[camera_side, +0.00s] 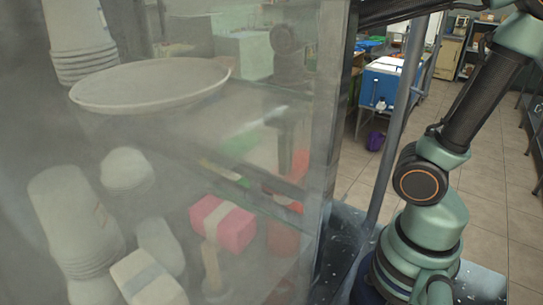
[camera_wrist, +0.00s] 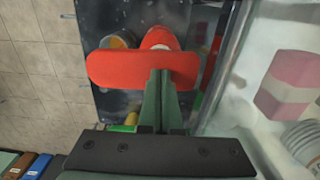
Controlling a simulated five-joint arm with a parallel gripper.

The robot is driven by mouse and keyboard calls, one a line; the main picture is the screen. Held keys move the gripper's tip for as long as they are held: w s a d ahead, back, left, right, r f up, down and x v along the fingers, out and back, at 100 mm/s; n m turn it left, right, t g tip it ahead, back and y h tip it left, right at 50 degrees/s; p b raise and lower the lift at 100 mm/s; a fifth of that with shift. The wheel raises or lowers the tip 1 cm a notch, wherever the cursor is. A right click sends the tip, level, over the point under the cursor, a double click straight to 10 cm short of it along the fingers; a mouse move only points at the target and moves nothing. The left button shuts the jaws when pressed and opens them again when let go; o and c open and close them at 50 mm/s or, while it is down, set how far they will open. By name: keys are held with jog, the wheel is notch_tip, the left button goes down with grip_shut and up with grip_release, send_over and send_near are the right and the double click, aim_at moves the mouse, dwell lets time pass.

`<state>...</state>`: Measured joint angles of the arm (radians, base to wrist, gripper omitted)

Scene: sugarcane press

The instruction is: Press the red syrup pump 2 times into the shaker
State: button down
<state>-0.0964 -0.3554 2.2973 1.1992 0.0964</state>
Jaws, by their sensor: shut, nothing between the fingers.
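In the wrist view, the red syrup pump (camera_wrist: 110,68) shows as a wide, rounded red bar, with a red and pale round part just beyond it. My gripper (camera_wrist: 160,73) is shut and empty, its fingertips overlapping the right half of the red bar. I cannot tell whether they touch it. In the side view, hazy glass blurs this area; a red shape (camera_side: 299,166) shows dimly behind it, and I cannot make out the fingertips there. I cannot clearly identify the shaker in either view.
A hazy glass panel (camera_wrist: 245,70) stands close on the right in the wrist view, with a pink-and-white block (camera_wrist: 290,85) behind it. The side view shows this pink block (camera_side: 222,225) and stacked cups (camera_side: 75,225). Dark speckled counter (camera_wrist: 110,105) lies below; tiled floor is left.

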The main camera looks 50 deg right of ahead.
jog(key=shift+f, duration=1.1)
jog(key=shift+r, duration=2.25)
notch_tip(320, 180, up, 6)
